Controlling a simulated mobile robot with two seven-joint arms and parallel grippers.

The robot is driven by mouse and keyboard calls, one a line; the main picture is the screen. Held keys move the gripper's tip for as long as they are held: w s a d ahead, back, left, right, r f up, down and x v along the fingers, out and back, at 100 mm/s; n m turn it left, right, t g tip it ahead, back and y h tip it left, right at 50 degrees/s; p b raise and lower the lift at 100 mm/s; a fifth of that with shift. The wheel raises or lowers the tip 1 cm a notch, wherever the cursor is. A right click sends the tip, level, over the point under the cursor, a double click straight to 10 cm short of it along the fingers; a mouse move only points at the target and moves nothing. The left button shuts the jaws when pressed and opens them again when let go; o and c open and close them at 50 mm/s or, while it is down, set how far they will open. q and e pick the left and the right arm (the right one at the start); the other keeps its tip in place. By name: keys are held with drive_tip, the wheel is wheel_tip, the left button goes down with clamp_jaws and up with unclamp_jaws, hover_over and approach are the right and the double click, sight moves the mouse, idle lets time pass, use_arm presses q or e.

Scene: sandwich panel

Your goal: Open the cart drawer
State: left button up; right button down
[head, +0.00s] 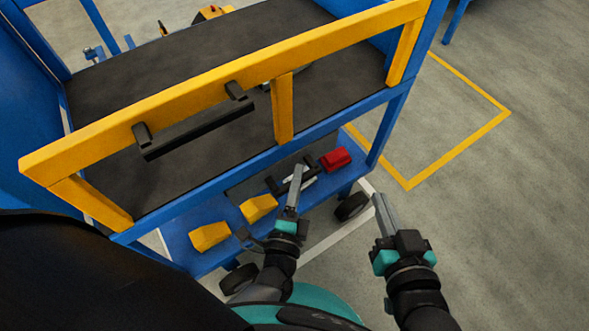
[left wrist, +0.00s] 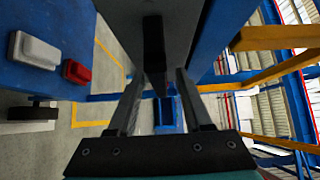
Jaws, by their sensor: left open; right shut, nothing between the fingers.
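The blue cart has a grey drawer (head: 256,178) under its top, partly hidden by the cart's frame. A black bar handle (head: 274,184) is on the drawer front. My left gripper (head: 296,172) is at this handle and hides its middle. In the left wrist view, the grey drawer (left wrist: 185,30) fills the top middle and the dark handle (left wrist: 153,50) lies between the two spread fingers. The fingers are open; I cannot tell whether either touches the handle. My right gripper (head: 383,200) is shut and empty, to the right of the cart, over the floor.
A yellow rail (head: 200,97) with a larger black handle (head: 198,132) runs above the dark cart top (head: 330,85). The lower blue shelf holds yellow blocks (head: 210,235) and a red block (head: 335,159). A wheel (head: 351,206) stands below. Floor at right is clear.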

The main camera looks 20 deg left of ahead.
use_arm(q)
drive_tip(key=shift+w, duration=0.25)
clamp_jaws()
idle(0.4)
idle(1.0)
